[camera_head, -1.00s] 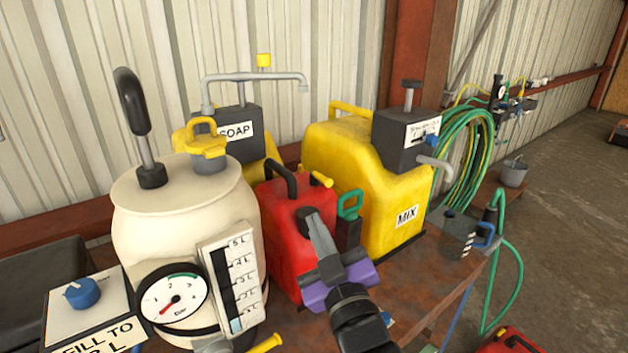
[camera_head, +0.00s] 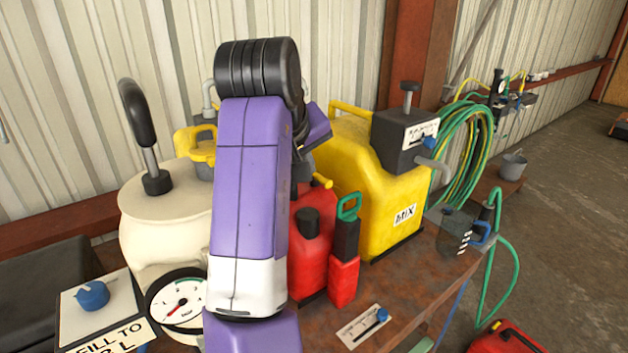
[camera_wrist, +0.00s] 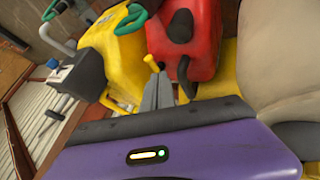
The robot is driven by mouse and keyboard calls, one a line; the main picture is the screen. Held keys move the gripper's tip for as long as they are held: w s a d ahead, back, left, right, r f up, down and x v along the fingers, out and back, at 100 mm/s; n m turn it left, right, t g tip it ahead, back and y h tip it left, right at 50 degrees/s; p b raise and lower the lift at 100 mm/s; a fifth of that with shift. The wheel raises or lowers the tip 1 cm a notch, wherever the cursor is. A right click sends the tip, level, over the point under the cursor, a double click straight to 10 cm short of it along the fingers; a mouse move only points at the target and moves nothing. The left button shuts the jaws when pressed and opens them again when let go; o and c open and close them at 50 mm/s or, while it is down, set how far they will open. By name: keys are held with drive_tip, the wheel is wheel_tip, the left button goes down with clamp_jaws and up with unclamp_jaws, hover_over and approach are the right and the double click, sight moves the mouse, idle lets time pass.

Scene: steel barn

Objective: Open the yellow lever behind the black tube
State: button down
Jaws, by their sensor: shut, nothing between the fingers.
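I cannot tell for certain which yellow part is the task's lever or which black part is the tube. A short yellow stub (camera_head: 321,181) shows at the top of the red can, beside my arm; a yellow stub (camera_wrist: 152,63) also shows in the wrist view, just past the fingertips of my gripper (camera_wrist: 157,78). My gripper is shut and empty, its grey fingers beside the can's black handle (camera_wrist: 183,75); contact with the stub is unclear. In the head view, my arm hides the fingers. A small upright black part (camera_head: 499,82) stands among hoses on the far bench.
The cream tank (camera_head: 150,218) with a black-gripped lever (camera_head: 135,110) stands left, partly behind my arm. A yellow MIX can (camera_head: 365,190) stands right. The red can (camera_head: 310,240) and a small red bottle (camera_head: 344,275) stand close together.

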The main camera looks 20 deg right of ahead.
drive_tip(key=shift+a, duration=0.1)
drive_tip(key=p+x, duration=0.2)
drive_tip(key=x, duration=0.8)
